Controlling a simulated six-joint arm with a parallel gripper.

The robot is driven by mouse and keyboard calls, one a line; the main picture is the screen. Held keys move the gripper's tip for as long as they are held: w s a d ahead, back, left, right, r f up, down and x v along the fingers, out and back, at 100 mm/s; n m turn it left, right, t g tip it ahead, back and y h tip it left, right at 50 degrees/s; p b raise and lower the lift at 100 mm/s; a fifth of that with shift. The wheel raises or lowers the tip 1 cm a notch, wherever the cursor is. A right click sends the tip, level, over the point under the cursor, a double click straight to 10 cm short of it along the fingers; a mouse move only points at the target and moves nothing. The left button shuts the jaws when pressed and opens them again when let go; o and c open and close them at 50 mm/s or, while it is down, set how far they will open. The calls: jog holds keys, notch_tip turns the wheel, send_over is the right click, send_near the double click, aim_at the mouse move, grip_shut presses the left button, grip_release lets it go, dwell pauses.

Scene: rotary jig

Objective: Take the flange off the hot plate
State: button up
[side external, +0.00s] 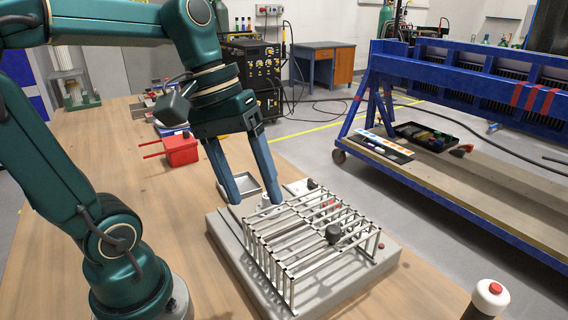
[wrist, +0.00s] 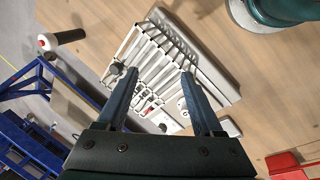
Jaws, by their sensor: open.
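My gripper (side external: 257,203) is open, with its two blue fingers pointing down at the left end of a metal-railed jig (side external: 300,245) on a thick grey base. A small pale round part (side external: 265,200), perhaps the flange, shows between the fingertips in the side view. In the wrist view a pale ring-like part (wrist: 183,105) lies beside the right finger, and the fingers (wrist: 159,73) hold nothing. I cannot tell for sure which surface is the hot plate. Contact between fingers and parts cannot be made out.
Dark knobs (side external: 333,233) and a red one stand on the jig. A red box (side external: 181,150) and a grey tray (side external: 240,187) sit behind on the wooden table. A red-and-white-topped dark handle (side external: 490,295) stands at front right. A blue-framed bench (side external: 460,110) is beyond.

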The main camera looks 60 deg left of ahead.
jog(key=w+a+n+h, duration=0.5)
jog(key=w+n+h, duration=0.1)
jog(key=n, duration=0.4)
jog(key=r+n+t+h, duration=0.1)
jog(key=n+t+h, duration=0.2)
jog(key=n+t, duration=0.3)
send_over(266, 194)
jog(key=n+g, duration=0.1)
jog(key=shift+n, duration=0.3)
jog(key=f, duration=0.8)
jog(key=s+a+f, duration=0.1)
jog(key=f, duration=0.4)
jog(key=shift+a+f, duration=0.1)
jog(key=shift+w+f, duration=0.15)
jog(key=shift+f, duration=0.05)
jog(key=shift+x, duration=2.55)
jog(key=shift+c, duration=0.3)
grip_shut()
